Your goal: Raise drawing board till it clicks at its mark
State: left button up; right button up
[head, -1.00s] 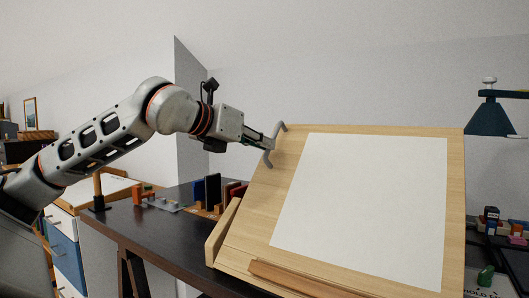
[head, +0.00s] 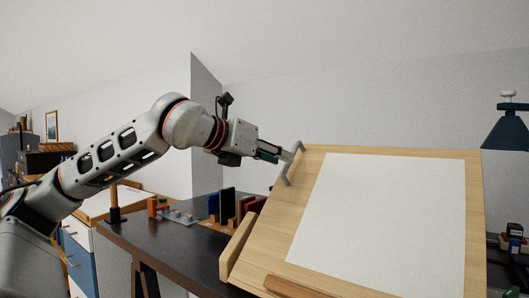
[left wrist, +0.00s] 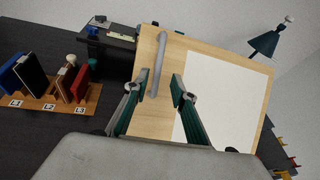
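The drawing board (head: 270,235) is a pale wooden board standing tilted up on the dark desk, with a large white sheet (head: 385,220) on it and a ledge (head: 290,287) along its lower edge. A grey bar handle (head: 290,165) sits at its upper left edge. My left gripper (head: 284,158) is at this handle. In the left wrist view the fingers of the left gripper (left wrist: 156,88) are apart, with the handle (left wrist: 158,65) showing between and beyond them. I cannot tell whether they touch it. No mark on the board's support is visible. My right gripper is not in view.
The dark desk (head: 180,258) holds a wooden rack with slots labelled L1, L2 and L3 (left wrist: 60,98) left of the board. A dark lamp (head: 507,130) hangs at the right, above small objects. A second desk with drawers (head: 78,250) stands at the far left.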

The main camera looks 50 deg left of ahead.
pick_arm(q)
jog(key=v, duration=1.2)
jog(key=shift+a, duration=0.1)
jog(key=shift+c, duration=0.4)
jog(key=c, duration=0.6)
grip_shut()
